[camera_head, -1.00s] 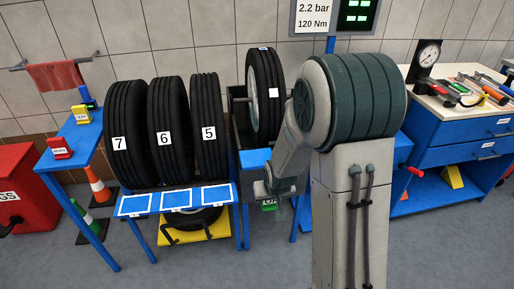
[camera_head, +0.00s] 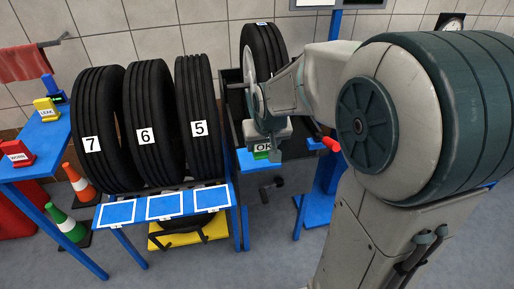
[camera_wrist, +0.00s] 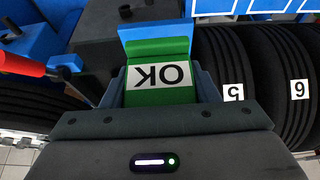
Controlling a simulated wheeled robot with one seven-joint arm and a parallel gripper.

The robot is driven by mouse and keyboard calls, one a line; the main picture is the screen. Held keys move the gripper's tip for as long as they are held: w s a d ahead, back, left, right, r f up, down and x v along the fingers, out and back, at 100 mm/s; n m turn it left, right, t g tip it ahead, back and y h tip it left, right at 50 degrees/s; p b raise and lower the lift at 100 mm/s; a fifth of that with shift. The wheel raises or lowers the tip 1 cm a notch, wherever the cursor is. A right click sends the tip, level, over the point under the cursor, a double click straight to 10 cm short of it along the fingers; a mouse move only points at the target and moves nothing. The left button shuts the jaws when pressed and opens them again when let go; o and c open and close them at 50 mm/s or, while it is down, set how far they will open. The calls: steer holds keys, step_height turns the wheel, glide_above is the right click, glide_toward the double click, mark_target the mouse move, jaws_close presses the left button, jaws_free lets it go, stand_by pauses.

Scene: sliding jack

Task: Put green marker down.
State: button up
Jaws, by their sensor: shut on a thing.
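The green marker (camera_wrist: 160,68) bears a white label reading OK, upside down in the wrist view. My gripper (camera_wrist: 160,92) is shut on it, with a finger at each side. In the head view, the green marker (camera_head: 263,147) shows its OK label just in front of the tyre bay, around the level of a small blue shelf (camera_head: 250,163). My wrist partly hides it there. I cannot tell whether the marker touches the shelf.
Tyres 7 (camera_head: 97,125), 6 (camera_head: 153,120) and 5 (camera_head: 200,115) stand to the left, with blue white-edged plates in front. A blue table (camera_head: 40,138) at far left holds yellow and red markers. A red handle (camera_head: 322,136) is close right of my wrist.

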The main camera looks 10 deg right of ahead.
steer(key=w+f, duration=0.1)
steer(key=w, duration=0.2)
steer(key=w+f, duration=0.2)
steer(key=w, duration=0.1)
steer(key=w+f, duration=0.2)
steer(key=w, duration=0.1)
steer(key=shift+d+f, duration=0.15)
steer(key=shift+d, duration=0.15)
steer(key=shift+f, duration=2.05)
steer(key=shift+f, duration=0.2)
steer(key=o, duration=1)
steer(key=shift+r, duration=0.1)
